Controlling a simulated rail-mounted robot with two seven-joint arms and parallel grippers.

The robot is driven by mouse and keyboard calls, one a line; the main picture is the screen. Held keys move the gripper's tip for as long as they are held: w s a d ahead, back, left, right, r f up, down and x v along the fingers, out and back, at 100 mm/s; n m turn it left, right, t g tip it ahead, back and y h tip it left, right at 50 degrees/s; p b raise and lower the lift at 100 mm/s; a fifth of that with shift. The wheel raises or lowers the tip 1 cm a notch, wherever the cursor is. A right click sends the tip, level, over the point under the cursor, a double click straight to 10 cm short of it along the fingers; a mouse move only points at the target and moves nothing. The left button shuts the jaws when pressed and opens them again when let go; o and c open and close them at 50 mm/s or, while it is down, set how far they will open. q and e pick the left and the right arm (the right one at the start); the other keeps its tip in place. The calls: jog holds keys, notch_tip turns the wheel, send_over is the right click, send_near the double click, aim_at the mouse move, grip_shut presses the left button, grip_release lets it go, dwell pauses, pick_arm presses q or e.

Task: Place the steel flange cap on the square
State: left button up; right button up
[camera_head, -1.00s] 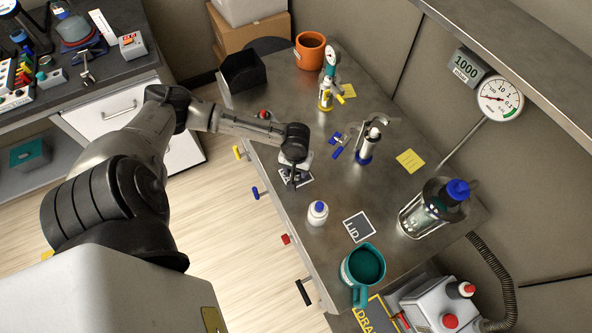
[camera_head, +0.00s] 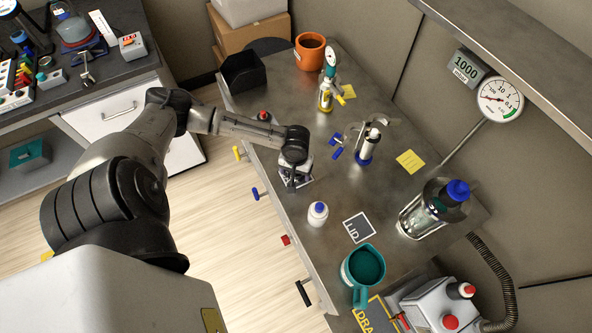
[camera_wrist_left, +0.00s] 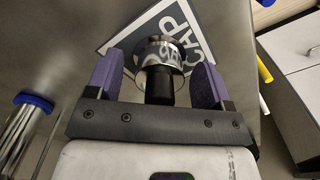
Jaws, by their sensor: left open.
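The steel flange cap (camera_wrist_left: 165,52) shows in the left wrist view as a shiny round flange with a black knob. It overlaps the dark, white-edged square marked CAP (camera_wrist_left: 191,30) and appears to stand on its near part; exact contact is hard to see. My left gripper (camera_wrist_left: 162,60) is open, with one purple finger on each side of the cap and a visible gap at both. In the head view my left gripper (camera_head: 295,178) is low over the table near its front edge and hides most of the cap and square. My right gripper is not in view.
On the steel table (camera_head: 330,275), a white bottle with a blue cap (camera_head: 318,214), the LID square (camera_head: 358,227) and a teal mug (camera_head: 363,270) lie nearer. A blue-based stand (camera_head: 368,150) is to the right. A glass vessel (camera_head: 428,210) stands farther right.

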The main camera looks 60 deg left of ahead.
pick_arm(q)
notch_tip(320, 180, up, 11)
jog(key=p, duration=0.3)
jog(key=shift+r, duration=0.6)
